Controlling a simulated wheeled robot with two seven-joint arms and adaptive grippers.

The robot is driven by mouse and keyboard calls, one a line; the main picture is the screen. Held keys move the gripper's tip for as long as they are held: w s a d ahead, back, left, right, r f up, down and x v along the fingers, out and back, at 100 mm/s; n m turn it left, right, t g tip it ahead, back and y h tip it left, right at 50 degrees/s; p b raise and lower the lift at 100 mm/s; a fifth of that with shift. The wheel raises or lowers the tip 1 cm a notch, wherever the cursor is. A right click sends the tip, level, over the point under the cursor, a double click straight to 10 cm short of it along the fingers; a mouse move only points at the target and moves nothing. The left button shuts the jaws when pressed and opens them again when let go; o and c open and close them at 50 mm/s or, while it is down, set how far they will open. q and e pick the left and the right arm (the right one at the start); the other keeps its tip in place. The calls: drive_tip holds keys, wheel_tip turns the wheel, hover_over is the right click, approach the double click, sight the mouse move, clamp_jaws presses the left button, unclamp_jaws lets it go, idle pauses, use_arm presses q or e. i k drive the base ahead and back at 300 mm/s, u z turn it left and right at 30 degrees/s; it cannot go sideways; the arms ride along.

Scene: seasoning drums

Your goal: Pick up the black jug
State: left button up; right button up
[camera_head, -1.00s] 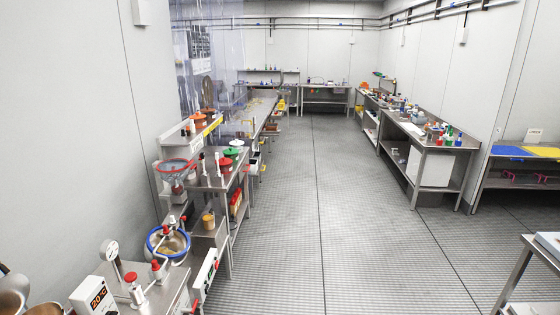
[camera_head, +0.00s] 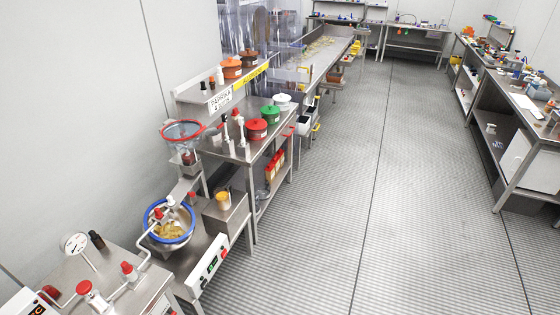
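I cannot make out a black jug for certain. A small dark bottle-like item (camera_head: 97,240) stands on the metal bench at the lower left, beside a round white gauge. Neither of my grippers shows in the view.
A steel bowl with a blue rim (camera_head: 170,222) stands left of centre, below a red-rimmed sieve (camera_head: 184,133). Red (camera_head: 257,129) and green (camera_head: 270,114) lidded pots stand on a steel table. Another workbench (camera_head: 520,130) is at the right. The floor (camera_head: 400,200) between is clear.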

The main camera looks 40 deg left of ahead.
sight(223, 195)
drive_tip(key=u, duration=0.25)
drive_tip(key=i, duration=1.35)
drive_tip(key=u, duration=1.65)
drive_tip(key=i, duration=1.05)
drive_tip(key=u, duration=0.95)
